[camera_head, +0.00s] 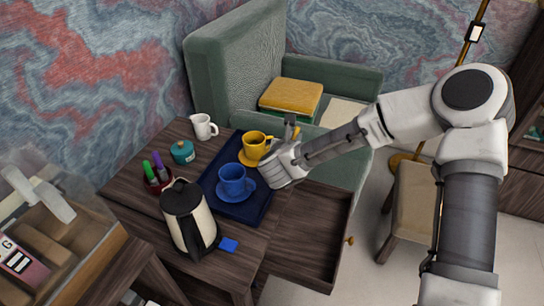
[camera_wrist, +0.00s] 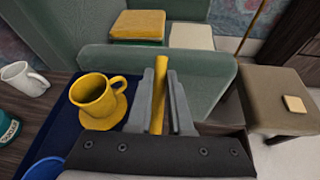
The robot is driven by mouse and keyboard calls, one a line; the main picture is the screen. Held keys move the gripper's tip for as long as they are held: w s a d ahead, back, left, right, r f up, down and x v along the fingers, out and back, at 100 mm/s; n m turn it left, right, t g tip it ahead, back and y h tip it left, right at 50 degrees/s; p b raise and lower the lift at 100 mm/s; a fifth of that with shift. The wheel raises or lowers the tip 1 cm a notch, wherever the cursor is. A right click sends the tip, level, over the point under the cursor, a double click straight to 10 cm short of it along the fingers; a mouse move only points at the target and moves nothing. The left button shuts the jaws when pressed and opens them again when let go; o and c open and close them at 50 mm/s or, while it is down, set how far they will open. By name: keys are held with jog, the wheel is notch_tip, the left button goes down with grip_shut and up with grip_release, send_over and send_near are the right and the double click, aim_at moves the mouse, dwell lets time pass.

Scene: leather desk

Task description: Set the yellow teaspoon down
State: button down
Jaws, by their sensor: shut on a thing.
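My gripper (camera_wrist: 160,98) is shut on the yellow teaspoon (camera_wrist: 158,95), which shows as a yellow strip between the fingers in the wrist view. In the head view my gripper (camera_head: 290,130) is over the right edge of the dark blue tray (camera_head: 217,208), and a bit of yellow shows by the fingers. A yellow cup (camera_head: 254,144) on a yellow saucer (camera_head: 246,160) stands on the tray, left of my gripper. The yellow cup (camera_wrist: 92,95) also shows in the wrist view. The far end of the spoon is hard to make out.
A blue cup (camera_head: 233,180) on a blue saucer sits on the tray's near part. A kettle (camera_head: 188,220), a white mug (camera_head: 203,127) and a teal pot (camera_head: 183,151) stand around the tray. An open drawer (camera_head: 310,235) juts out at right. A green armchair (camera_head: 222,80) is behind.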

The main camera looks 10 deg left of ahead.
jog(key=a+f+b, duration=0.1)
jog(key=f, duration=0.1)
jog(key=w+a+f+b, duration=0.1)
jog(key=a+f, duration=0.1)
jog(key=f, duration=0.1)
jog(key=a+f+b, duration=0.1)
jog(key=a+f, duration=0.1)
jog(key=shift+w+f, duration=0.15)
jog(key=shift+w, duration=0.1)
jog(key=c, duration=0.8)
grip_release()
jog(key=shift+c, duration=0.2)
jog(key=shift+s+r+p, duration=0.3)
jog(key=p+v, duration=0.3)
jog(key=v, duration=0.8)
jog(key=shift+s, duration=0.2)
